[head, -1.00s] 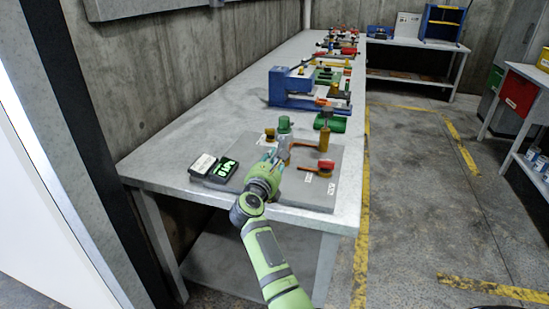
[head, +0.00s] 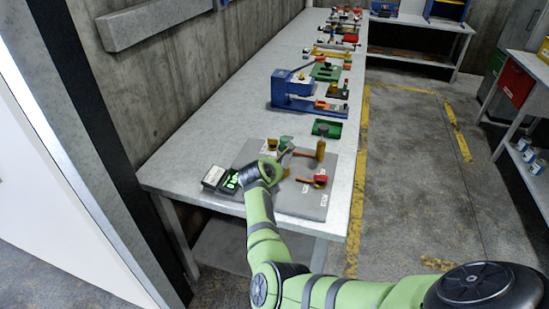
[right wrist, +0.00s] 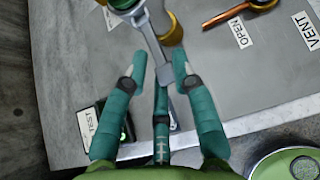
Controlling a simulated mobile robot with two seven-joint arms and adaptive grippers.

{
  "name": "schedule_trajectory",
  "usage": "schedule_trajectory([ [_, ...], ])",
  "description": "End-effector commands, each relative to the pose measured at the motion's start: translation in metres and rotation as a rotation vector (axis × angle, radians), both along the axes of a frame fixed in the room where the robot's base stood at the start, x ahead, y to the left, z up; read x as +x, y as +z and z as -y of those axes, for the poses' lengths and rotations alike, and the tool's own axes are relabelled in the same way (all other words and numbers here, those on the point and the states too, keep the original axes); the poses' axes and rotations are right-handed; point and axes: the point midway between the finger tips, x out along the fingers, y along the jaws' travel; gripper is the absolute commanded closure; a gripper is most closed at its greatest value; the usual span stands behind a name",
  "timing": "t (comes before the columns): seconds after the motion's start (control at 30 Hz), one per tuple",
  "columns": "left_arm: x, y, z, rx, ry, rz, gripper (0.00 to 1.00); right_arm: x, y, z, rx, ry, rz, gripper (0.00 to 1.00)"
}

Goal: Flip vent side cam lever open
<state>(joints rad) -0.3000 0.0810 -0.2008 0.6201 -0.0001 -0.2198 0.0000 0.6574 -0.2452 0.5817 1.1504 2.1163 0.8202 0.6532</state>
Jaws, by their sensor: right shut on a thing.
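A grey cam lever (right wrist: 157,45) runs down from a fitting with brass and green parts (right wrist: 168,25) at the top of the right wrist view. My right gripper (right wrist: 161,72) has its fingers on either side of the lever and is shut on it. In the head view my right gripper (head: 279,163) is low over the grey board (head: 301,204), beside the green-topped fitting (head: 285,142). It hides most of the lever there. A copper handle (right wrist: 240,11) lies beside the OPEN label (right wrist: 239,32); the VENT label (right wrist: 305,30) is farther right. My left gripper is not in view.
A meter with a green display (head: 229,183) sits left of my gripper. A brass post (head: 320,149) and a red-capped valve (head: 320,181) stand to the right on the board. A blue machine (head: 292,90) is farther back.

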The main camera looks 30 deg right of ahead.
Motion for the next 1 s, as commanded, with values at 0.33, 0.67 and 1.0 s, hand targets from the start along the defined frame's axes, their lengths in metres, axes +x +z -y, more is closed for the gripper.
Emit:
schedule_trajectory([
  [0.33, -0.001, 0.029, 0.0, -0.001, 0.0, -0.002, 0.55, -0.005, 0.006, 0.005, 0.122, -0.009, -0.121, 1.0],
  [0.67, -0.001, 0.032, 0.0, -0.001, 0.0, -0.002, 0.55, -0.006, 0.004, 0.006, 0.149, -0.011, -0.148, 1.0],
  [1.0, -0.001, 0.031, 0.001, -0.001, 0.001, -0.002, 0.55, -0.007, 0.004, 0.006, 0.149, -0.013, -0.147, 0.57],
])
